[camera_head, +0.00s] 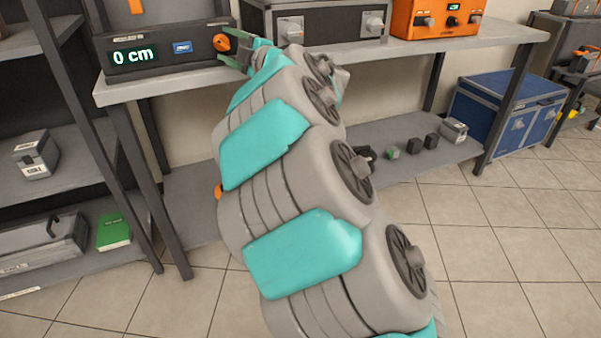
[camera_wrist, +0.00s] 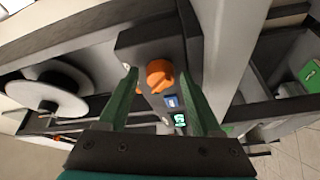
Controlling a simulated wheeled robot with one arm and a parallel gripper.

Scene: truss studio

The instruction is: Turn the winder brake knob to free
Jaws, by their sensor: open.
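The orange knob (camera_head: 222,43) sits at the right end of the front of a dark grey box (camera_head: 200,62) on the left table. The box has a display (camera_head: 134,56) reading 0 cm and a blue button (camera_head: 182,47). My gripper (camera_head: 229,46) is at the knob, open. In the wrist view the knob (camera_wrist: 159,74) shows between the two green fingers of my gripper (camera_wrist: 158,78), with a gap on each side. The knob's pointer and any free or locked marks are too small to read.
A grey box with two knobs (camera_head: 318,22) and an orange unit (camera_head: 438,18) stand to the right on the same tabletop (camera_head: 470,43). A dark shelf (camera_head: 60,135) stands at left. A blue case (camera_head: 507,112) stands at right. The floor in front is open.

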